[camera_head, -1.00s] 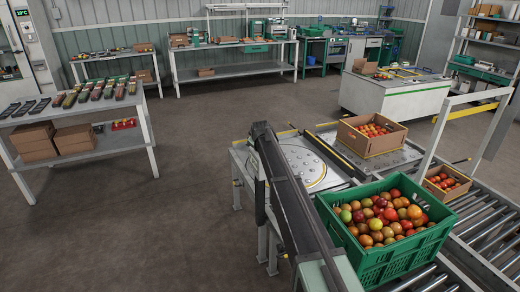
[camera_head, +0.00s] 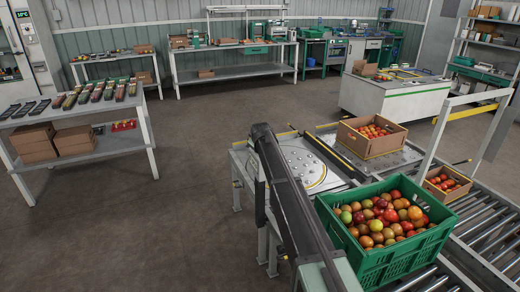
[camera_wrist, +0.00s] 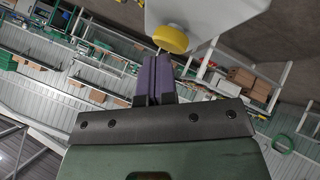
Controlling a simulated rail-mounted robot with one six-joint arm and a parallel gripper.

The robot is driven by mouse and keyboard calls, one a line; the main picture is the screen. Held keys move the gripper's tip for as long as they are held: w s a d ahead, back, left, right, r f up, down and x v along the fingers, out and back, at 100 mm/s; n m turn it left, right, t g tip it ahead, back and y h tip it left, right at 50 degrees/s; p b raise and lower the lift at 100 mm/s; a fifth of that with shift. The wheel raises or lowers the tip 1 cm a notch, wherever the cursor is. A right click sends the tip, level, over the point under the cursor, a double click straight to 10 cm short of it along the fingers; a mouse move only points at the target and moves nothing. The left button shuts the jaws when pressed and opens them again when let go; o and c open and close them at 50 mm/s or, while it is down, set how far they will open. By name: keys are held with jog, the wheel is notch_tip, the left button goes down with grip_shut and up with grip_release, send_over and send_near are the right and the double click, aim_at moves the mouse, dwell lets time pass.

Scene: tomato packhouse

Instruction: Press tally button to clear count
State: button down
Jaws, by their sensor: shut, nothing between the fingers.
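In the wrist view, a round yellow button (camera_wrist: 171,39) sticks out from a pale grey housing (camera_wrist: 205,14) at the top. My gripper (camera_wrist: 154,62) is shut and empty, with its purple fingers side by side. The fingertips are just below and left of the button in the picture. I cannot tell whether they touch it. In the head view, my arm crosses the middle, and neither the button nor my gripper can be made out.
A green crate (camera_head: 376,272) full of tomatoes stands on the roller conveyor (camera_head: 490,222) at right. A cardboard box (camera_head: 388,147) of tomatoes sits behind it, with a smaller box (camera_head: 440,194) to the right. A table with trays (camera_head: 95,146) stands at left. The floor between is clear.

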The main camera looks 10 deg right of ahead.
jog(key=shift+r+p, duration=0.6)
jog(key=shift+r, duration=0.2)
notch_tip(320, 180, up, 5)
jog(key=p, duration=0.5)
jog(key=shift+r, duration=0.15)
jog(key=s+f+m+g, duration=0.2)
jog(key=s+m+g, duration=0.2)
jog(key=s, duration=2.3)
jog(key=s+f+m+g, duration=0.3)
jog(key=s+m+g, duration=0.1)
jog(key=s, duration=2.3)
jog(key=shift+s+d+f+g+y, duration=0.3)
jog(key=shift+g+y, duration=0.1)
jog(key=shift+g, duration=0.2)
